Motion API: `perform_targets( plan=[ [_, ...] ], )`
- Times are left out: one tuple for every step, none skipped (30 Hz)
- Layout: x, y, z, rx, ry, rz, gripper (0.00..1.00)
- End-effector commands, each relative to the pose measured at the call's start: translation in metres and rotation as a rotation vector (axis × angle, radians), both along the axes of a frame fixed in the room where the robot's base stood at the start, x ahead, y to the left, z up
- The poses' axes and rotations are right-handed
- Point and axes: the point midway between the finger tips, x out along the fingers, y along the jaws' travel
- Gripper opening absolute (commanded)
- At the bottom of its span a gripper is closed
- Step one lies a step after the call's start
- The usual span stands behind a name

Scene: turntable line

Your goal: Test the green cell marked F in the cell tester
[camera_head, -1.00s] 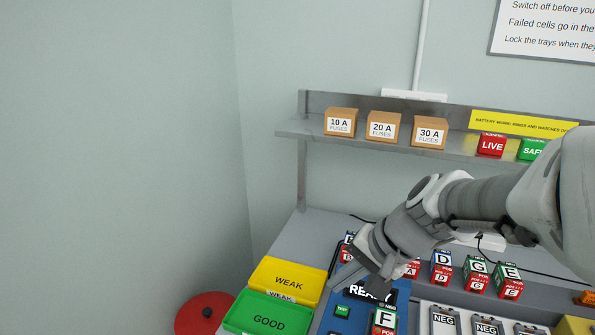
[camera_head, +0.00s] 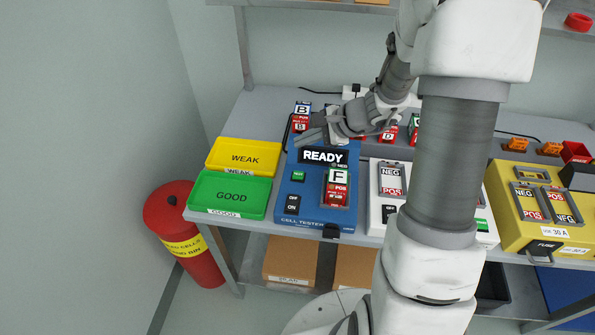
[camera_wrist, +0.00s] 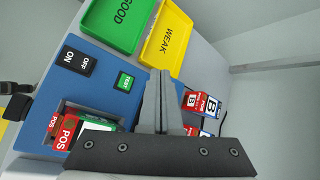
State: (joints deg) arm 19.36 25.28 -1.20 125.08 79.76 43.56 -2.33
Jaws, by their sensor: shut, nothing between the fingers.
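The green cell marked F (camera_head: 338,177) sits in the slot of the blue cell tester (camera_head: 291,216), with its red POS part towards the front. The tester's display (camera_head: 324,156) reads READY. A green TEST button (camera_head: 298,176) and an ON/OFF switch (camera_head: 292,204) are left of the cell. My gripper (camera_head: 311,132) is shut and empty, above the back of the tester behind the display. In the wrist view my gripper's fingers (camera_wrist: 160,88) are together, near the TEST button (camera_wrist: 125,81). The cell's POS end (camera_wrist: 68,130) shows at lower left, partly hidden.
A yellow WEAK tray (camera_head: 214,163) and green GOOD tray (camera_head: 200,205) lie left of the tester. Several cells, including B (camera_head: 302,112), stand behind it. A white unit (camera_head: 376,210) is close on the right. A red bin (camera_head: 196,245) stands on the floor.

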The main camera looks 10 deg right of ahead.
Motion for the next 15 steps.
perform_targets(
  plan=[
    [0.000, 0.000, 0.000, 0.000, -0.001, 0.001, 0.00],
    [0.000, 0.000, 0.000, 0.000, -0.001, 0.001, 0.00],
    [0.000, 0.000, 0.000, -0.001, -0.001, 0.001, 0.00],
    [0.000, 0.000, 0.000, -0.001, -0.001, 0.001, 0.00],
    [0.000, 0.000, 0.000, -0.001, -0.001, 0.001, 0.00],
    [0.000, 0.000, 0.000, -0.001, 0.000, 0.002, 0.00],
    [0.000, 0.000, 0.000, -0.001, 0.000, 0.002, 0.00],
    [0.000, 0.000, -0.001, -0.001, 0.000, 0.002, 0.00],
    [0.000, 0.000, -0.002, -0.001, 0.000, 0.002, 0.00],
    [0.000, 0.000, -0.003, -0.001, 0.000, 0.002, 0.00],
    [0.000, 0.000, -0.005, -0.001, 0.000, 0.002, 0.00],
    [0.000, 0.000, -0.008, -0.001, 0.000, 0.002, 0.00],
    [0.000, 0.000, -0.010, -0.001, 0.000, 0.001, 0.00],
    [0.000, 0.000, -0.012, -0.001, 0.000, 0.001, 0.00],
    [0.000, 0.000, -0.017, -0.001, 0.001, 0.002, 0.00]
  ],
)
